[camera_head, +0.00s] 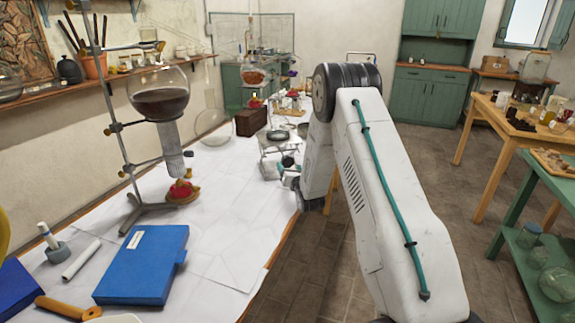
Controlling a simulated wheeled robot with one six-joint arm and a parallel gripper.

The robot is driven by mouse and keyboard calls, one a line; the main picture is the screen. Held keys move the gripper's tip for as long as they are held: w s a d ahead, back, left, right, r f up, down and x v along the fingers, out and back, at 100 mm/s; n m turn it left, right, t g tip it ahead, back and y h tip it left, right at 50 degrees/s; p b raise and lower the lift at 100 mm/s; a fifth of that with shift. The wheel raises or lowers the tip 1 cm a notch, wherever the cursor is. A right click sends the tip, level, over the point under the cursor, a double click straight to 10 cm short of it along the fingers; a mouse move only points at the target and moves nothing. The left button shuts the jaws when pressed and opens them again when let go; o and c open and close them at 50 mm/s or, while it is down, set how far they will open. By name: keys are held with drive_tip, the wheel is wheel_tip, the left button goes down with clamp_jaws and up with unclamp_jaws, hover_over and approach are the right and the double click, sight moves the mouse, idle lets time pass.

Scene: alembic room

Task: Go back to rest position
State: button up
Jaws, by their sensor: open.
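My white arm with a teal cable rises from the lower right and bends at a black-ringed elbow. Its forearm comes down by the right edge of the long white-covered table (228,235). My gripper (281,166) is at the end of the arm, small in view and partly hidden by the arm. It is open, over or beside the table's right edge, and I see nothing held in it. Whether it touches the glassware and balance-like apparatus (272,140) behind it I cannot tell.
On the table stand a flask of dark liquid (160,95) on a metal stand, a blue book (143,264), a white roll (81,259) and a wooden box (251,121). A wooden table (497,118) and green shelf (530,190) stand right. Tiled floor (310,265) lies between.

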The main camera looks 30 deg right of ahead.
drive_tip(key=shift+v, duration=0.85)
drive_tip(key=s+a+r+m+g+y, duration=0.15)
drive_tip(key=a+r+m+g, duration=0.4)
drive_tip(key=r, duration=0.55)
drive_tip(key=s+a+r+m+g+y, duration=0.1)
drive_tip(key=s+a+r+m, duration=0.3)
drive_tip(key=s, duration=0.2)
drive_tip(key=s+a+r+m+g, duration=0.1)
drive_tip(key=s+a+r+m, duration=0.2)
drive_tip(key=s+a+m, duration=0.15)
drive_tip(key=s+a+r+m+g, duration=0.1)
drive_tip(key=s+a+m+g, duration=0.2)
drive_tip(key=s, duration=1)
drive_tip(key=s+a+r+m+g+y, duration=0.1)
drive_tip(key=s+a+r+m+g, duration=0.1)
drive_tip(key=s+m, duration=0.5)
drive_tip(key=s+a+r+m+g+y, duration=0.1)
drive_tip(key=s+m, duration=0.5)
drive_tip(key=s, duration=1.3)
drive_tip(key=a+r+g, duration=0.1)
drive_tip(key=a+g, duration=0.1)
drive_tip(key=a, duration=0.1)
drive_tip(key=shift+s+a+g, duration=0.3)
drive_tip(key=shift+a+g, duration=0.05)
drive_tip(key=shift+a, duration=0.05)
